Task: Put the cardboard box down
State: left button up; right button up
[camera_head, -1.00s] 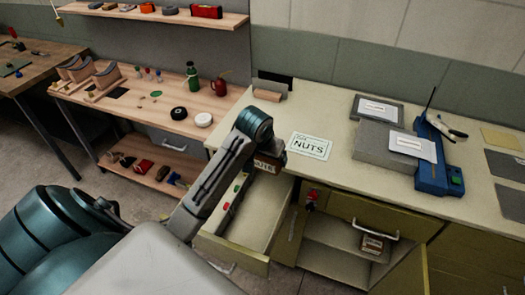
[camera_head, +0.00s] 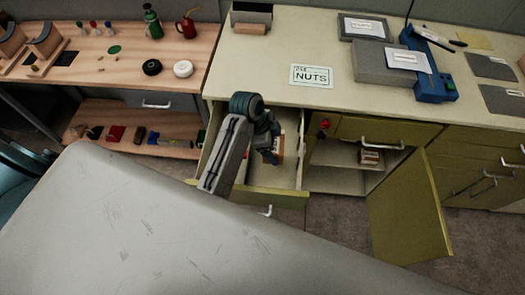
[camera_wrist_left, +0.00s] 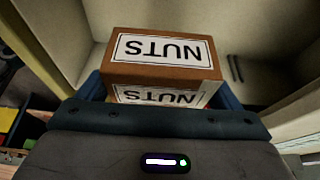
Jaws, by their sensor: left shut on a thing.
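A brown cardboard box with white NUTS labels (camera_wrist_left: 160,72) fills the middle of the left wrist view, between the two blue fingers of my left gripper (camera_wrist_left: 158,96). In the head view my left gripper (camera_head: 269,145) reaches down into the open drawer (camera_head: 288,174), shut on the box (camera_head: 280,150), which is mostly hidden there. The box is inside the drawer's outline. Whether its underside touches the drawer floor I cannot tell. My right gripper is not in view.
A NUTS card (camera_head: 312,76) lies on the counter (camera_head: 270,60) above the drawer. Right of the drawer, an open cupboard (camera_head: 335,180) holds a small box (camera_head: 370,157), and its door (camera_head: 412,205) swings outward. A wooden workbench (camera_head: 110,75) stands at left.

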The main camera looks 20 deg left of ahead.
pick_arm(q)
jog(key=shift+s+d+f, duration=0.1)
jog(key=shift+d+f, duration=0.05)
jog(key=shift+f, duration=0.15)
notch_tip(320, 180, down, 6)
jog(key=shift+d+r+p, duration=0.1)
jog(key=shift+r+p, duration=0.05)
jog(key=shift+p, duration=0.6)
notch_tip(320, 180, down, 4)
jog(key=shift+r+p, duration=0.1)
jog(key=shift+p, duration=0.3)
jog(key=o, duration=1.3)
jog(key=shift+c, duration=0.2)
jog(key=shift+r, duration=0.15)
jog(key=b+v, duration=0.2)
jog(key=v, duration=0.9)
jog(key=shift+r, duration=0.35)
